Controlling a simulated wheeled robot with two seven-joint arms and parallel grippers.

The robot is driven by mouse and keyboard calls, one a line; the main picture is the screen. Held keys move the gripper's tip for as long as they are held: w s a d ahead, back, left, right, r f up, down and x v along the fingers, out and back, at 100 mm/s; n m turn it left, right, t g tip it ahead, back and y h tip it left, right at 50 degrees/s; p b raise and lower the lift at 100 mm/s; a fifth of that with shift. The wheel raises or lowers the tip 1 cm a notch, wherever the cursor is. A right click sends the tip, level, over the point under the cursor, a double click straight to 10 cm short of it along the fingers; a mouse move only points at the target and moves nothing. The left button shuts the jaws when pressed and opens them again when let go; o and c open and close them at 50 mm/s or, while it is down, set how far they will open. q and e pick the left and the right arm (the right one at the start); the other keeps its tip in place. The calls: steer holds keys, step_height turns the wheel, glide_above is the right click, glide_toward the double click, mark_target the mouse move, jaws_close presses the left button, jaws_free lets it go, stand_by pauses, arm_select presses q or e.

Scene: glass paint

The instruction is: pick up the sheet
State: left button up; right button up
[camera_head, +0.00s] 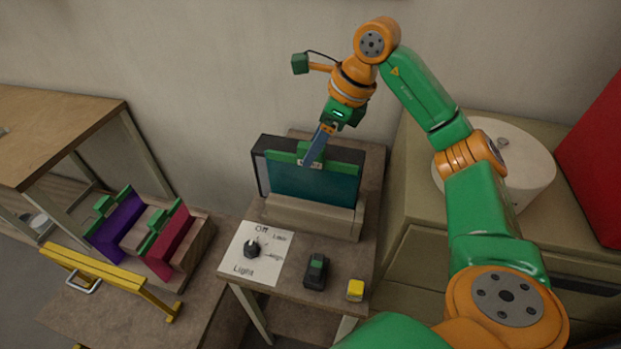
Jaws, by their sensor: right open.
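A teal sheet (315,188) stands upright in a dark frame (260,172) on a wooden stand. A green holder (343,167) with a raised grip runs along its top edge. My right gripper (313,160) points down at this grip from above; its jaws are open, and I cannot tell whether they touch it. A purple sheet (118,230) and a red sheet (170,247) stand in a wooden rack at the left, each with a green holder on top. My left gripper is not in view.
A small table (340,262) bears a knob (252,249) on a white label, a dark green-topped device (316,272) and a yellow block (355,290). A yellow bar (105,272) stands before the rack. A white round container (530,165) is behind my right arm.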

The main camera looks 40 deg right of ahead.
steer(key=shift+x, duration=1.25)
steer(key=shift+w+d+f, duration=0.1)
steer(key=shift+w+d, duration=0.1)
steer(key=shift+d, duration=0.05)
steer(key=shift+s+a, duration=0.1)
jaws_close()
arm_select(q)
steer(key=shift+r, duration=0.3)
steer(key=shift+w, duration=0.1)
arm_select(e)
steer(key=shift+r, duration=0.25)
steer(key=shift+r, duration=0.35)
step_height(320, 180, up, 8)
steer(key=shift+f+p, duration=0.15)
steer(key=shift+p, duration=0.3)
arm_select(q)
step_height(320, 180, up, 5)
steer(key=p, duration=0.4)
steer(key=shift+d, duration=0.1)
arm_select(e)
step_height(320, 180, up, 9)
